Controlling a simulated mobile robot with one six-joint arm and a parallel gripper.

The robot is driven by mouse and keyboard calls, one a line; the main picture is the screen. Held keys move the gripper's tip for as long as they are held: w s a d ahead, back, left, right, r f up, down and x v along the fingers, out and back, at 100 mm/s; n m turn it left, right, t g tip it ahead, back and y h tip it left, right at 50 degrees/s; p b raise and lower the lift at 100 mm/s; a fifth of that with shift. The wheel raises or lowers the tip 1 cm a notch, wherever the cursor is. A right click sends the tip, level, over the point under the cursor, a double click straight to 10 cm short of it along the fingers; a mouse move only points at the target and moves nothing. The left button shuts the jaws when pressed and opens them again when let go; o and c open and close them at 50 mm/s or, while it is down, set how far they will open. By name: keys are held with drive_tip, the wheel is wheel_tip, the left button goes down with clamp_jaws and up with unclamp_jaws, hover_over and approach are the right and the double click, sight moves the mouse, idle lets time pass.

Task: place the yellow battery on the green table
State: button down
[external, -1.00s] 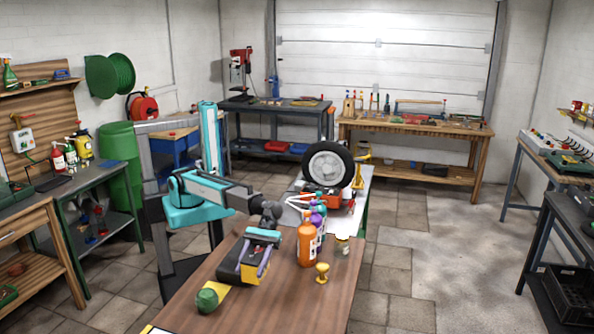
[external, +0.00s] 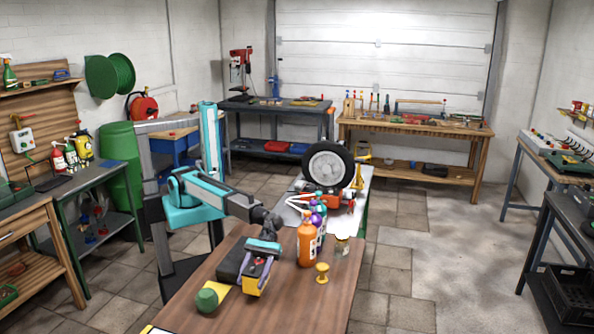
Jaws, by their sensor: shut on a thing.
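My gripper (external: 258,268) is over the brown wooden table (external: 310,295). It points down and is shut on the yellow battery (external: 252,287), a yellow block with a dark part, low between the fingers. I cannot tell whether the battery touches the table top. A table with green legs and a dark grey top (external: 98,178) stands at the left. Another table with a pale top and a green side (external: 365,184) stands behind the brown one, so I cannot tell which is the green table.
A black block (external: 231,262) lies just left of my gripper. A green rounded object (external: 207,299) is at front left. An orange bottle (external: 306,243) and a small yellow stand (external: 322,273) are to the right. The table's front right is clear. A wheel (external: 329,165) stands behind.

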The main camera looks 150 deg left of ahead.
sight(260, 265)
drive_tip(key=shift+f, duration=1.2)
drive_tip(key=c, duration=0.8)
unclamp_jaws()
drive_tip(key=shift+f, duration=0.15)
drive_tip(key=shift+v, duration=3.8)
drive_tip(key=shift+o, duration=0.5)
